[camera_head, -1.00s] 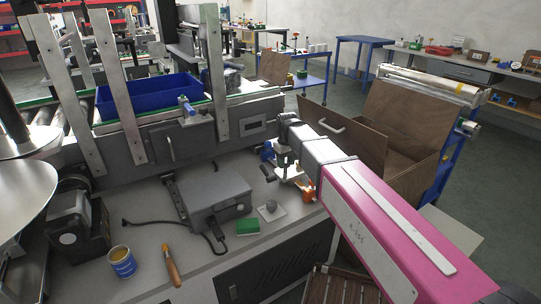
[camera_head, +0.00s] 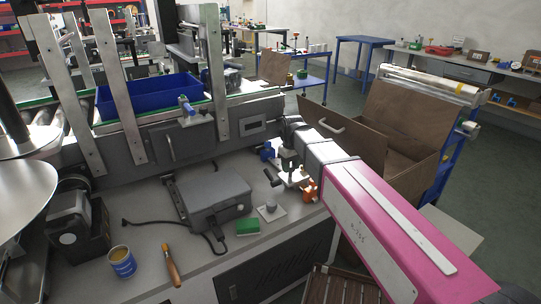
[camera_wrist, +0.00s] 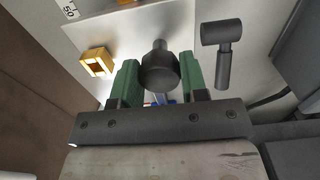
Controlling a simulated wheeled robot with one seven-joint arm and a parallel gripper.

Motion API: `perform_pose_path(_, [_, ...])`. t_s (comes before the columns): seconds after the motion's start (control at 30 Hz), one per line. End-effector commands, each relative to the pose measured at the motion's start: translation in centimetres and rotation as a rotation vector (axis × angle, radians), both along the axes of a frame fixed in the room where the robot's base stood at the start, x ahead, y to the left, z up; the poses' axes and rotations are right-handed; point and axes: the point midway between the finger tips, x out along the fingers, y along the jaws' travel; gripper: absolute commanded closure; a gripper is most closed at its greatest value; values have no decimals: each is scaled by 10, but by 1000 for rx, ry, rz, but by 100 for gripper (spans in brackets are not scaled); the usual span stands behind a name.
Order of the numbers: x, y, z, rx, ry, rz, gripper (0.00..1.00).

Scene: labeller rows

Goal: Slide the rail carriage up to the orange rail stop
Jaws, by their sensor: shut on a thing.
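The rail carriage shows mainly as a dark round knob (camera_wrist: 160,72) on a post in the wrist view, with the rest of its body hidden. My gripper (camera_wrist: 159,66) is shut on this knob, one green finger on each side. In the head view my gripper (camera_head: 288,164) is over the pale rail plate (camera_head: 296,180) at the bench's right end. The orange rail stop (camera_head: 309,192) is nearer the camera and a little to the right of the gripper. In the wrist view the stop (camera_wrist: 97,62) is left of the fingers, with a visible gap.
A dark T-shaped handle (camera_wrist: 222,45) stands right of the fingers in the wrist view. A blue part (camera_head: 267,151) lies beyond the plate. A grey box (camera_head: 213,193), a knob on a white plate (camera_head: 271,208) and a green block (camera_head: 248,227) lie left on the bench.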

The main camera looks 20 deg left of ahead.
Motion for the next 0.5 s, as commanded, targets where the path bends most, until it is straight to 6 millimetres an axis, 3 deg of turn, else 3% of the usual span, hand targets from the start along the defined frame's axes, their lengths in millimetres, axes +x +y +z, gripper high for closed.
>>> perform_pose_path(0.5, [-14, -17, 0, -4, 3, -2, 88])
